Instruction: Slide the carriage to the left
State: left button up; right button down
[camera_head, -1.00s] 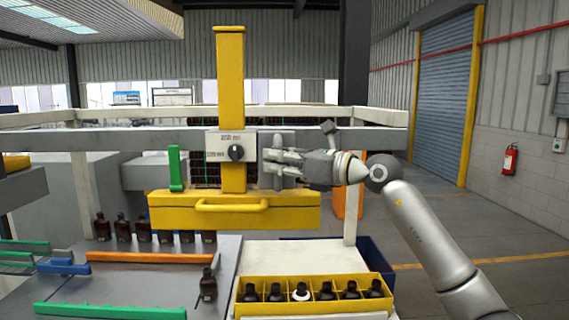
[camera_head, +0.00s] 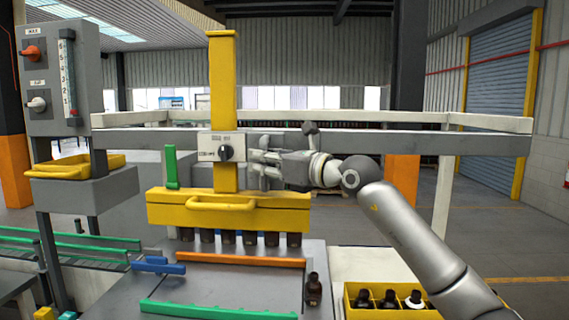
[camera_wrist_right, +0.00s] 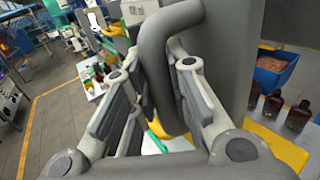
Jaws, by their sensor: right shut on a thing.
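The carriage is a yellow upright post (camera_head: 222,90) on a grey horizontal rail (camera_head: 400,143), with a wide yellow head (camera_head: 165,213) at its foot. A small panel with a black knob sits on the post. A grey handle (camera_wrist_right: 155,45) stands at the panel's right side. My right gripper (camera_head: 262,163) is shut on this handle; in the wrist view the fingers (camera_wrist_right: 155,75) lie on both sides of it. A row of dark bottles (camera_head: 240,238) stands directly beneath the head, their tops partly hidden. My left gripper is not in view.
A post with a gauge box (camera_head: 50,85) and a yellow tray (camera_head: 75,168) stands left, with open rail between. A lone bottle (camera_head: 314,290) stands on the deck near an orange strip (camera_head: 240,260) and a green strip (camera_head: 215,311). A yellow crate (camera_head: 365,315) of bottles is front right.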

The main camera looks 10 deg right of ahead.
aim_at(227, 157)
jog(key=a, duration=0.2)
jog(key=w+a, duration=0.1)
jog(key=a, duration=0.1)
jog(key=shift+w+a, duration=0.1)
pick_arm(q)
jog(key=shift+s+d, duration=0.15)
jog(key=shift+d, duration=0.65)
pick_arm(e)
jog(key=shift+r, duration=0.1)
jog(key=c, duration=1.7)
grip_release()
jog(key=shift+c, duration=0.2)
jog(key=o, duration=0.4)
jog(key=shift+w+a, duration=0.1)
jog(key=shift+a, duration=0.2)
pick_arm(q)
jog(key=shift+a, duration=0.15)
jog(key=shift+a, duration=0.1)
pick_arm(e)
jog(key=shift+d, duration=0.1)
